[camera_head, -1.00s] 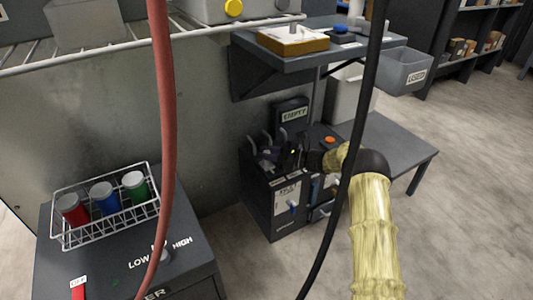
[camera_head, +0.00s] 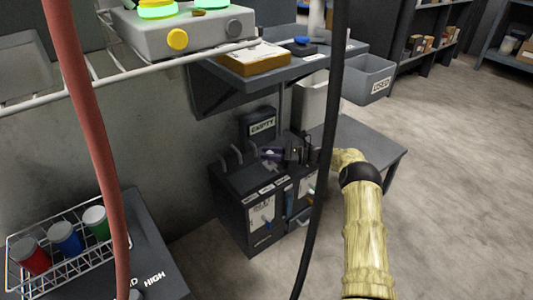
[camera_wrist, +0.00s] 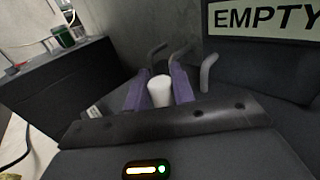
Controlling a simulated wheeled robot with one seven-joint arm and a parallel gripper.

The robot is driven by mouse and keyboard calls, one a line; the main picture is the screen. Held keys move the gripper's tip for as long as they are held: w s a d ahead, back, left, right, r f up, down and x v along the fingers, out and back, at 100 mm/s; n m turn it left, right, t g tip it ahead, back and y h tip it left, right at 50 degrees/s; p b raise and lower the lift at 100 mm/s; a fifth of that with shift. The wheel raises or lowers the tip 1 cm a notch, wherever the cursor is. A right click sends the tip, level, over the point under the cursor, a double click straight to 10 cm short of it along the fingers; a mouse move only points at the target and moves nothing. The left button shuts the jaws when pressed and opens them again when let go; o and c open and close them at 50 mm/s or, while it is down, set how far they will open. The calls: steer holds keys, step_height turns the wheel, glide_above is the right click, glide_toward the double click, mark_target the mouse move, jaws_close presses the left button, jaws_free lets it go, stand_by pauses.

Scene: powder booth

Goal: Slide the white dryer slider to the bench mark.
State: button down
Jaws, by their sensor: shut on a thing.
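My gripper (camera_head: 283,153) is low over the top of a dark unit (camera_head: 232,213) with labelled fronts, beside the wall. In the wrist view its two purple fingers (camera_wrist: 160,92) are shut on a white rounded knob, the white slider (camera_wrist: 160,90), one finger on each side. The slider's base and track are hidden by my gripper's dark body. I cannot pick out the slider in the head view. I cannot make out a bench mark in either view.
A low grey table (camera_head: 375,140) is to the right. A black hose (camera_head: 330,150) and a red hose (camera_head: 90,130) cross the view. A wire basket (camera_head: 72,262) holds canisters.

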steer(key=c, duration=1.2)
jaws_free()
steer(key=shift+w, duration=0.15)
steer(key=s+d+p, duration=0.1)
steer(key=d+p, duration=0.1)
steer(key=d, duration=0.7)
steer(key=s+d+p, duration=0.2)
steer(key=d+p, duration=0.1)
steer(key=d, duration=0.6)
steer(key=shift+s, duration=0.3)
steer(key=shift+a, duration=0.1)
